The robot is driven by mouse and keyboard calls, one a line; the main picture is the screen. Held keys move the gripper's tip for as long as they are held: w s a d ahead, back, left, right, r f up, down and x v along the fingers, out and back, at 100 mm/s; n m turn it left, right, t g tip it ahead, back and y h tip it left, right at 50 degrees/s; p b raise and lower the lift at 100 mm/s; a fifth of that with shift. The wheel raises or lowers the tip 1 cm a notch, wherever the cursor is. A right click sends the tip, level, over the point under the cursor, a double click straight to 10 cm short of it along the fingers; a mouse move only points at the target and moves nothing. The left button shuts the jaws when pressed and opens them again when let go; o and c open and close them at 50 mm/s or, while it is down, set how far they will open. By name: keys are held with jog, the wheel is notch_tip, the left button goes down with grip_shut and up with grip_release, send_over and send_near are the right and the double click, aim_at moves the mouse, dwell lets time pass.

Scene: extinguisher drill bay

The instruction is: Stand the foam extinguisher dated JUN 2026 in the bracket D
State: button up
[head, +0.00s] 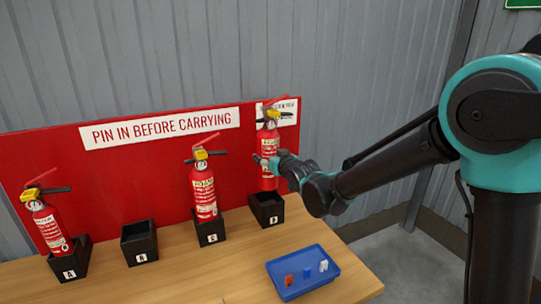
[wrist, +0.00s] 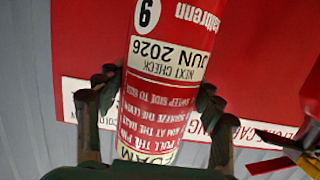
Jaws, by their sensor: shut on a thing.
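My gripper (head: 274,164) is shut around the body of a red foam extinguisher (head: 268,148) with a yellow-topped head. In the wrist view its fingers (wrist: 157,112) lie on both sides of the red cylinder (wrist: 170,45). Its label reads upside down "NEXT CHECK JUN 2026", with "OAM" partly showing below. The extinguisher is upright in the head view, directly over the black bracket at the right (head: 267,209), whose small label looks like D. Its base is at about the bracket's rim; I cannot tell whether it is inside or just above.
Another extinguisher (head: 203,192) stands in the bracket to the left. A blue tray (head: 318,282) with small coloured pieces lies at the front right. A red board (head: 120,180) stands behind.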

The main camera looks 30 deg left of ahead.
jog(key=shift+f, duration=4.7)
dwell(1.9)
dwell(0.3)
jog(key=o, duration=1.9)
jog(key=shift+d, duration=0.1)
jog(key=shift+s+f, duration=0.1)
